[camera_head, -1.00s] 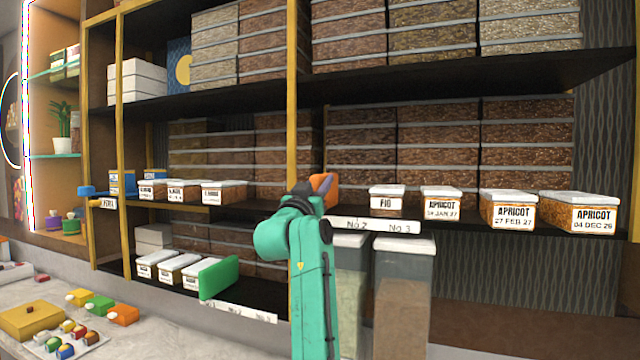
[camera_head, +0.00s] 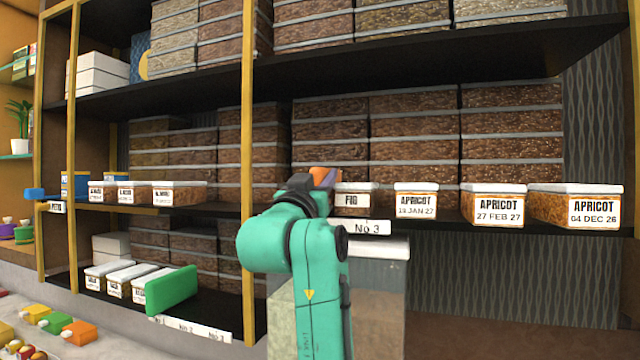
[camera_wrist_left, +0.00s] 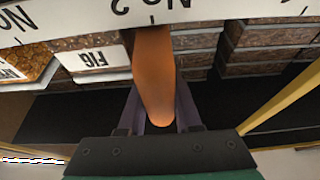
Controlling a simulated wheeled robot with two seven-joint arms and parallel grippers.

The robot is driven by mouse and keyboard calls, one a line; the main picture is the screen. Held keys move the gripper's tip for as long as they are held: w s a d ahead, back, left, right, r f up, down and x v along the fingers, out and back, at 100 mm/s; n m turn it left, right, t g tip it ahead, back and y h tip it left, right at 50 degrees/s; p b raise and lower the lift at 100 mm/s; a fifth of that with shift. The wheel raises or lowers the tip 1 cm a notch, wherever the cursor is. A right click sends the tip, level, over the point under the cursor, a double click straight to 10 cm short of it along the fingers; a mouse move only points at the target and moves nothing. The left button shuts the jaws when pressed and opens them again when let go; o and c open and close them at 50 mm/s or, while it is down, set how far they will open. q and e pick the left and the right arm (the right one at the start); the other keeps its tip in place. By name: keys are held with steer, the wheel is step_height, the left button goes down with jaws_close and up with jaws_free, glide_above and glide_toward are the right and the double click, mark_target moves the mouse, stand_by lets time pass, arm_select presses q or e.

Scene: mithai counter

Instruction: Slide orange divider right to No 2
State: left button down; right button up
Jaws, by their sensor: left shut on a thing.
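The orange divider (camera_head: 319,171) stands on the middle shelf, just left of the FIG box (camera_head: 353,199). In the left wrist view, the orange divider (camera_wrist_left: 153,75) is between the two purple fingers of my left gripper (camera_wrist_left: 158,108), which is shut on it. The wrist view is upside down; the No 2 label (camera_wrist_left: 133,6) has its tick almost in line with the divider's end. The FIG box (camera_wrist_left: 95,58) is close beside the divider; I cannot tell if they touch. In the head view my arm hides No 2, and the No 3 label (camera_head: 367,227) shows.
Several APRICOT boxes (camera_head: 499,205) stand further right on the middle shelf. Small labelled boxes (camera_head: 179,194) stand to the left, with free shelf up to my arm. A green divider (camera_head: 172,291) stands on the lower shelf. A yellow post (camera_head: 247,120) rises left of my gripper.

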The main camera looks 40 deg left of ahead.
arm_select(q)
steer(key=shift+s+a, duration=0.1)
steer(key=shift+a, duration=0.05)
steer(key=c, duration=0.6)
jaws_free()
arm_select(e)
steer(key=shift+s, duration=0.7)
steer(key=shift+w, duration=0.1)
arm_select(q)
steer(key=shift+s+f, duration=0.15)
steer(key=b+v, duration=0.7)
steer(key=v, duration=0.7)
steer(key=shift+d+b, duration=0.25)
steer(key=shift+b, duration=0.05)
arm_select(e)
step_height(320, 180, down, 8)
steer(key=shift+w+r, duration=0.15)
steer(key=shift+r, duration=0.1)
